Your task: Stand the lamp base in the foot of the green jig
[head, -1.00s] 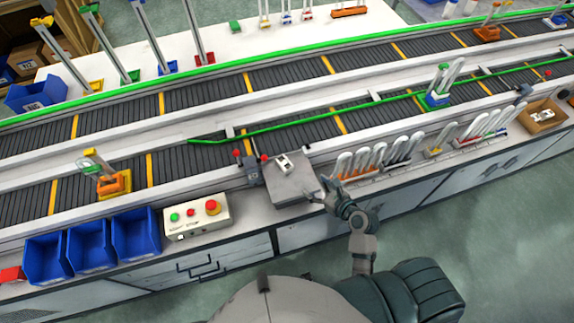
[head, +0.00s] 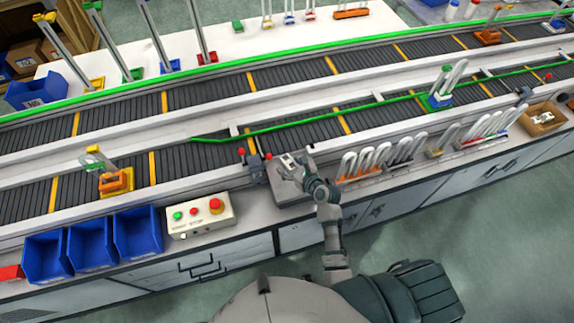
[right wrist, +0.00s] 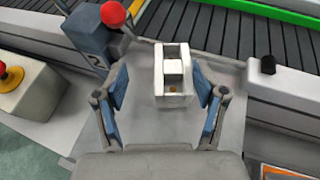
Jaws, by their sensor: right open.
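A small white block with a square opening, perhaps the lamp base (right wrist: 173,96), sits on the grey plate (right wrist: 222,78) beside the near conveyor. In the head view the block (head: 288,160) is partly hidden by my right gripper (head: 293,174). In the right wrist view my right gripper (right wrist: 164,108) is open, with blue pads either side of the block's near end and a gap on both sides. A green-footed jig (head: 132,74) with a tall post stands on the white table at the back. A green and blue holder with clear tubes (head: 438,100) sits on the near conveyor. My left gripper is not in view.
A red-knobbed grey device (head: 255,165) stands close left of the plate. The button box (head: 200,215) and blue bins (head: 90,243) are farther left. Racks of tubes (head: 365,165) stand close right. A cardboard box (head: 541,118) lies far right.

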